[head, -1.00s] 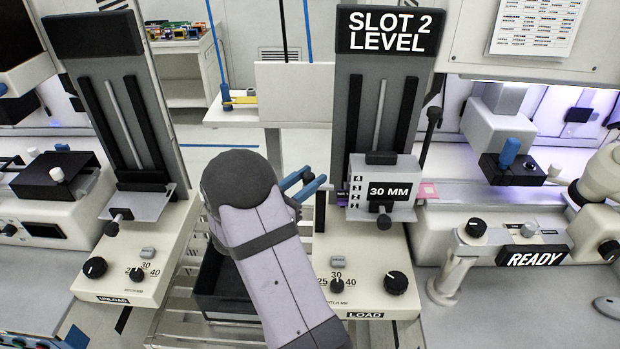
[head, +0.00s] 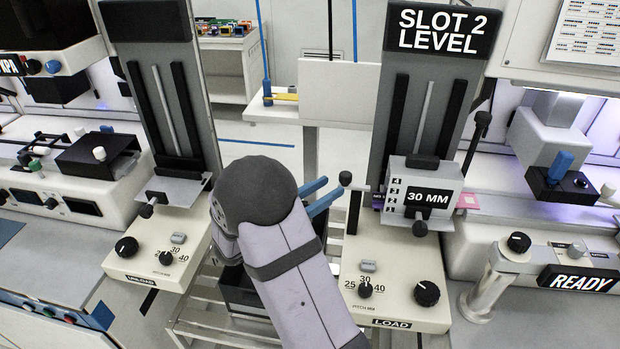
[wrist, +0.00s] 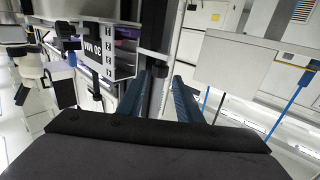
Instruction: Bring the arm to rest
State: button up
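My gripper (head: 320,195) has two blue fingers that stick out past the grey arm in the head view, pointing right toward the load-side column. The fingers stand apart with nothing visible between them; they also show apart in the wrist view (wrist: 174,98). The 30 MM magazine (head: 423,193), a light grey box with numbered slots, sits on the load elevator under the SLOT 2 LEVEL sign (head: 442,30). The fingers are left of the magazine and apart from it. My arm hides part of the space between the two elevators.
The unload elevator (head: 165,190) stands on the left, its platform empty. A dark bin (head: 240,290) is partly hidden behind my arm. A white panel (head: 338,90) stands at the back. A bonder with a READY sign (head: 578,279) is at the right. A black-knobbed lever (head: 345,180) stands close to the fingertips.

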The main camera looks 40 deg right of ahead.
jog(key=w+a+f+n+t+y, duration=0.3)
jog(key=w+a+n+t+y, duration=0.3)
jog(key=w, duration=0.3)
jog(key=a+f+n+t+y, duration=0.2)
jog(key=a+f+n+y, duration=0.25)
jog(key=a+y, duration=0.7)
jog(key=s+a+f+n+g+y, duration=0.1)
jog(key=s+a+f+n+g, duration=0.3)
jog(key=s+a, duration=0.5)
jog(key=s+d+f+n+g, duration=0.1)
jog(key=s+g, duration=0.4)
jog(key=s, duration=1.1)
jog(key=shift+d+f+n+g, duration=0.25)
jog(key=shift+n+g, duration=0.15)
jog(key=shift+n, duration=0.15)
jog(key=shift+h, duration=0.25)
